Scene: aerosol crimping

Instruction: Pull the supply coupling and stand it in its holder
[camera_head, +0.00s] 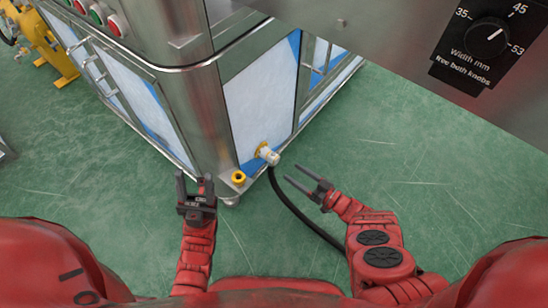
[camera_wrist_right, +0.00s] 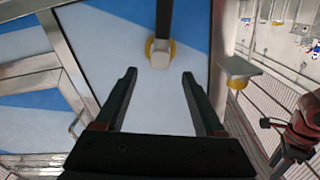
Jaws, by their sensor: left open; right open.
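The supply coupling (camera_head: 270,155) is a pale fitting seated on a yellow port low on the machine's panel. A black hose (camera_head: 284,198) hangs from it to the floor. In the right wrist view the coupling (camera_wrist_right: 159,55) lies ahead, between the lines of the fingers. The holder (camera_head: 238,177) is a yellow ring on a small bracket left of the coupling; it looks empty. It also shows in the right wrist view (camera_wrist_right: 239,69). My right gripper (camera_head: 291,172) is open and empty, just right of the coupling, apart from it. My left gripper (camera_head: 194,177) is open and empty, left of the holder.
The steel machine cabinet (camera_head: 209,105) with white and blue panels fills the back. A steel panel with a width knob (camera_head: 487,37) overhangs the upper right. Yellow equipment (camera_head: 48,45) stands far left. The green floor (camera_head: 420,150) on the right is clear.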

